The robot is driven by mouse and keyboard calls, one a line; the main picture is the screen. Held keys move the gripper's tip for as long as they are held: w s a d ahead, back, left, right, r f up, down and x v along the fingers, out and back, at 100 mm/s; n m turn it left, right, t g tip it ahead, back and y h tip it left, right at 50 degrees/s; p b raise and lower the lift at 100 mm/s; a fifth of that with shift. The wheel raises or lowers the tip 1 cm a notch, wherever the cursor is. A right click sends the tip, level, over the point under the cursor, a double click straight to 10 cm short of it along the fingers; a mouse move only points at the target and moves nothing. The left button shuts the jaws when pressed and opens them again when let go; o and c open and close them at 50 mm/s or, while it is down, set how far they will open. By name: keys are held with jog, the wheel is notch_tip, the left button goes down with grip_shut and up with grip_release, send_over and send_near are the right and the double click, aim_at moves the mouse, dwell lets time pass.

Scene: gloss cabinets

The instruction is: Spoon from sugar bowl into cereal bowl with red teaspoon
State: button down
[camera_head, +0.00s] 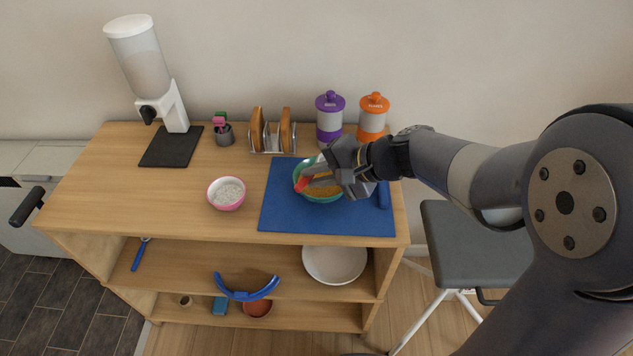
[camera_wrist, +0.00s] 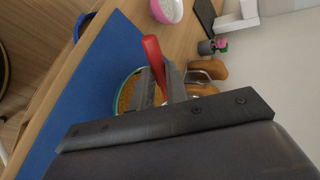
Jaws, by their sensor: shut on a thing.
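The pink bowl (camera_head: 227,194) with white, grainy contents, likely the sugar bowl, stands on the wooden counter left of the blue mat; it also shows in the wrist view (camera_wrist: 167,10). The teal cereal bowl (camera_head: 318,198) with orange-brown contents sits on the mat, partly hidden by my gripper (camera_head: 320,172). My gripper is over the cereal bowl, shut on the red teaspoon (camera_head: 303,183). In the wrist view the red teaspoon (camera_wrist: 153,55) sticks out between the fingers (camera_wrist: 160,88). Its other end is hidden, and I cannot tell whether it holds sugar.
The blue mat (camera_head: 280,222) lies on the counter's right. Purple (camera_head: 330,118) and orange (camera_head: 373,117) canisters, a toast rack (camera_head: 271,138), a grey cup (camera_head: 225,136) and a dispenser (camera_head: 150,75) stand along the back. The counter's front left is clear.

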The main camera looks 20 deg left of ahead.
jog(key=shift+s+d+f+t+y+b, duration=0.15)
jog(key=shift+y+b, duration=0.4)
jog(key=shift+b, duration=1.45)
jog(key=shift+w+f+t+y+b, duration=0.1)
jog(key=shift+f+t+y+b, duration=0.35)
jog(key=shift+b, duration=1.55)
jog(key=shift+s+d+y+b, duration=0.1)
jog(key=shift+y+b, duration=0.6)
jog(key=shift+b, duration=1.3)
jog(key=r+p, duration=0.1)
jog(key=p, duration=0.2)
jog(key=shift+a+r+h, duration=0.1)
jog(key=shift+r+h, duration=0.05)
jog(key=shift+h, duration=0.25)
jog(key=h+p, duration=0.1)
jog(key=p, duration=0.3)
jog(key=g+h+p, duration=0.1)
jog(key=h+p, duration=0.1)
jog(key=p, duration=0.3)
jog(key=r+h+p, duration=0.1)
jog(key=p, duration=0.4)
jog(key=shift+w+a+g, duration=0.2)
jog(key=shift+a+g, duration=0.2)
